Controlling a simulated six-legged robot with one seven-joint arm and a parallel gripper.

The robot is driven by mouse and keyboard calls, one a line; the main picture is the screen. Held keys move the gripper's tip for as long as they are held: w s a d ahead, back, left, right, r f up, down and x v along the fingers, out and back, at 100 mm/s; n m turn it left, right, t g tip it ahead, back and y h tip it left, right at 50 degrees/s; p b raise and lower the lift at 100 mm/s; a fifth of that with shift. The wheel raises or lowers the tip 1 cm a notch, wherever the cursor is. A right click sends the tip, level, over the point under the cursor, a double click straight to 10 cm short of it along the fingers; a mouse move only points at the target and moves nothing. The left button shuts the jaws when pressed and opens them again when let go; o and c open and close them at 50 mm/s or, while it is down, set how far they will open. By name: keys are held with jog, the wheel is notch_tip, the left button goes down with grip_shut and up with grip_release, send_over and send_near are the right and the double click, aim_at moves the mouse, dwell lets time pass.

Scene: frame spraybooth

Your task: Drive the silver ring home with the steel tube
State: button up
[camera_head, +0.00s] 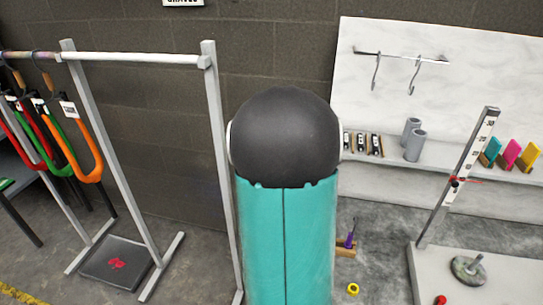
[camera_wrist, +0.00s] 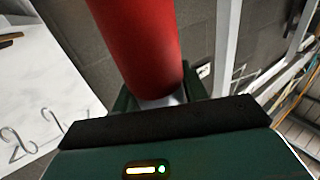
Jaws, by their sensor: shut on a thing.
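My gripper (camera_wrist: 162,98) shows in the wrist view, its dark green fingers shut on a thick red cylinder (camera_wrist: 140,45). A pale bit shows at the cylinder's near end, between the fingers; its far end runs out of the frame. In the head view my gripper is hidden; my teal and black arm fills the middle. Two grey tubes (camera_head: 415,147) stand upright on the white shelf at right; I cannot tell whether either is the steel tube. I cannot make out a silver ring for certain.
At right are a white base (camera_head: 425,275) with a scaled post (camera_head: 468,165), and a wall panel with hooks (camera_head: 376,72). A yellow ring (camera_head: 353,289) lies low.

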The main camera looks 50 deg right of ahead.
jog(key=shift+d+r, duration=0.1)
jog(key=shift+r, duration=3.1)
notch_tip(320, 180, up, 7)
jog(key=shift+r, duration=0.1)
jog(key=shift+r, duration=2.15)
jog(key=s+a, duration=0.3)
jog(key=a, duration=0.4)
jog(key=shift+a, duration=0.25)
dwell(0.5)
dwell(0.4)
